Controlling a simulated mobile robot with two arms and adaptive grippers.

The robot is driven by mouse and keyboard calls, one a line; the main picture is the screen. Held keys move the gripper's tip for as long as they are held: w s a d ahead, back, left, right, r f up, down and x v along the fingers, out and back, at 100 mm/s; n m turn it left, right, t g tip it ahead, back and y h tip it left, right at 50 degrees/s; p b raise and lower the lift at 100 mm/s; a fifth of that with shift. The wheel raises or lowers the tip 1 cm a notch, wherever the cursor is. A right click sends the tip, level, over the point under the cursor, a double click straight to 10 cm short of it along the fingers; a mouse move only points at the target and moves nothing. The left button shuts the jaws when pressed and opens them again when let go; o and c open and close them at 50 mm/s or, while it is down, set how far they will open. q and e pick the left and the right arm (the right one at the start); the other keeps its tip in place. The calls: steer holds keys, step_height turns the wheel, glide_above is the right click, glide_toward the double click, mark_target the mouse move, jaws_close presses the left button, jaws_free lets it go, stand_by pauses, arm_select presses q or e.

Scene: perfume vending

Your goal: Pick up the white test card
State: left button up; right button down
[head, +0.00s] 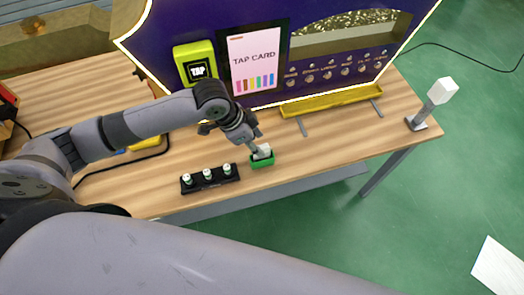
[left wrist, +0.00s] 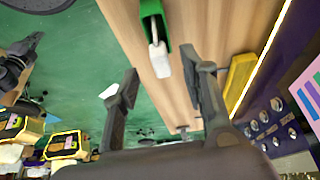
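The white test card (head: 264,150) stands up out of a small green holder (head: 262,162) near the front edge of the wooden table. In the left wrist view the white card (left wrist: 159,56) sticks out of the green holder (left wrist: 151,8) toward my gripper. My left gripper (head: 255,140) is right at the card in the head view and partly covers it. In the left wrist view its two fingers (left wrist: 162,76) are spread apart, with the card ahead between them. I cannot tell whether a finger touches the card. My right gripper is not in view.
A black rack (head: 210,180) with three small bottles stands left of the holder. Behind are the purple vending machine (head: 310,92), a yellow tap reader (head: 196,66) and a yellow tray (head: 331,99). A white block on a stand (head: 442,91) is at the right. Wood between is clear.

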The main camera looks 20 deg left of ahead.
mark_target(262, 146)
arm_select(q)
steer(key=x, duration=0.4)
steer(key=shift+w+d+f+p, duration=0.1)
steer(key=shift+f+p, duration=0.2)
steer(key=shift+p, duration=0.1)
steer(key=shift+f, duration=0.2)
steer(key=c, duration=0.3)
jaws_close()
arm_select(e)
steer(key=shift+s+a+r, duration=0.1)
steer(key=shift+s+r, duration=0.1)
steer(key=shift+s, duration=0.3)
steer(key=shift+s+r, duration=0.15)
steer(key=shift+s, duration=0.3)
